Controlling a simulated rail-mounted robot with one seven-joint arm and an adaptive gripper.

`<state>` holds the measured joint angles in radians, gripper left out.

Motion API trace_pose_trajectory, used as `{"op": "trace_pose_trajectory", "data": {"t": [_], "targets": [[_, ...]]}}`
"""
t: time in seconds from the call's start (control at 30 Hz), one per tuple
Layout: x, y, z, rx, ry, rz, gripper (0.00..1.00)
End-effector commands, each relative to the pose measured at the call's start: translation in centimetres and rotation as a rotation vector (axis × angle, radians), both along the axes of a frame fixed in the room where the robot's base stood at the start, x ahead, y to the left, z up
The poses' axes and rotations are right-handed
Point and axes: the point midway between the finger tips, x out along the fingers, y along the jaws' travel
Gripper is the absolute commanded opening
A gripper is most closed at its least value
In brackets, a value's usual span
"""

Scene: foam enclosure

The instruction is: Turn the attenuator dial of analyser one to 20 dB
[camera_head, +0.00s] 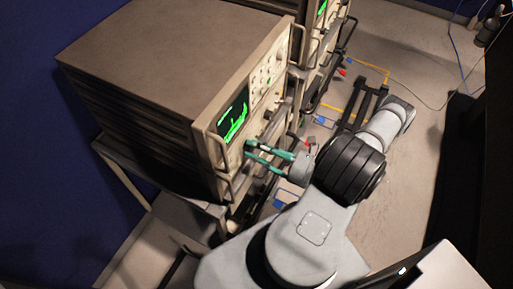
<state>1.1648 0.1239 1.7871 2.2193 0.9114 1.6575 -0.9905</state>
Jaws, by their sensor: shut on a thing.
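The nearer analyser (175,68) is a large beige-brown box on a metal stand, with a lit green trace on its screen (232,118) and small knobs on its front panel. I cannot read which analyser number it bears. My gripper (250,150), with green fingers, reaches the lower part of this front panel, below and right of the screen. Its fingers are shut on a small part there, which looks like the attenuator dial. The dial itself is mostly hidden by the fingers, and its setting cannot be read.
A second analyser (321,8) with a green screen stands behind. Handles (222,152) stick out from the nearer front panel. Cables (456,60), yellow floor marks (372,66) and a black frame (360,108) lie on the floor at right. A dark blue wall (40,150) is at left.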

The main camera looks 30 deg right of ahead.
Motion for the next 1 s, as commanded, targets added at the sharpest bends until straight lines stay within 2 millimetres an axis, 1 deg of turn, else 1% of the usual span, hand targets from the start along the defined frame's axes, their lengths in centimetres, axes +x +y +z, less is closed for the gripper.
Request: {"op": "trace_pose_trajectory", "data": {"t": [0.27, 0.7, 1.0], "targets": [[0.07, -0.19, 0.07, 0.138, 0.077, -0.006, 0.0], [0.11, -0.28, 0.06, 0.432, 0.245, -0.008, 0.0], [0.1, -0.27, 0.12, 0.55, 0.313, -0.007, 0.0]]}}
